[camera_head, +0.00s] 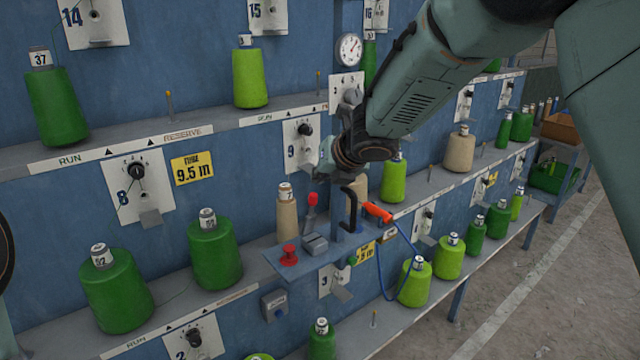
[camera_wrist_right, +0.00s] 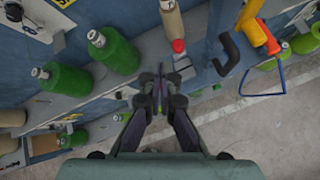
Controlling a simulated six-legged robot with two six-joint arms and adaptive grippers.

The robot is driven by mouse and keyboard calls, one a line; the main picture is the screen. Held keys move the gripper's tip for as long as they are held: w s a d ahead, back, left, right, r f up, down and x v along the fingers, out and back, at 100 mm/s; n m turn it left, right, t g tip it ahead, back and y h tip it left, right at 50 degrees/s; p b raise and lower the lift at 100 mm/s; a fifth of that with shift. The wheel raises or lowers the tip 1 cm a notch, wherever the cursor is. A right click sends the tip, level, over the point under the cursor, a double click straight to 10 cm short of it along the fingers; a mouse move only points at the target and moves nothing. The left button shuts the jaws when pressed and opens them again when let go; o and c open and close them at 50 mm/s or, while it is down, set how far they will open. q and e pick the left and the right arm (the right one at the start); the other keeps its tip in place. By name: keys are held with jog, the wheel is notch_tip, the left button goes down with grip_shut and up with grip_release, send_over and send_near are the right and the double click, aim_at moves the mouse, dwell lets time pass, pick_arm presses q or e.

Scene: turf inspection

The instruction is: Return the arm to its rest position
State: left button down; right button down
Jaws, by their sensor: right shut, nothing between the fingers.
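My right arm (camera_head: 415,90) comes in from the top right of the head view and reaches toward the blue rack. Its right gripper (camera_head: 326,170) is small and partly hidden there, in front of the rack above a small control shelf (camera_head: 335,262). In the right wrist view the gripper (camera_wrist_right: 160,82) has its dark fingers together, shut and empty. A black hook (camera_wrist_right: 229,52) and an orange-handled tool (camera_wrist_right: 258,32) are to the right of the fingers and apart from them. My left gripper is not in view.
The control shelf holds a red button (camera_head: 289,255), a grey box (camera_head: 314,243) and a red-knobbed lever (camera_head: 311,205). Green and beige spools, such as one green spool (camera_head: 215,250), line the rack shelves. Open floor (camera_head: 560,285) lies right.

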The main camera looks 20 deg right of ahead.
jog(key=shift+s+a+r, duration=0.15)
jog(key=shift+r, duration=0.5)
jog(key=shift+f, duration=0.1)
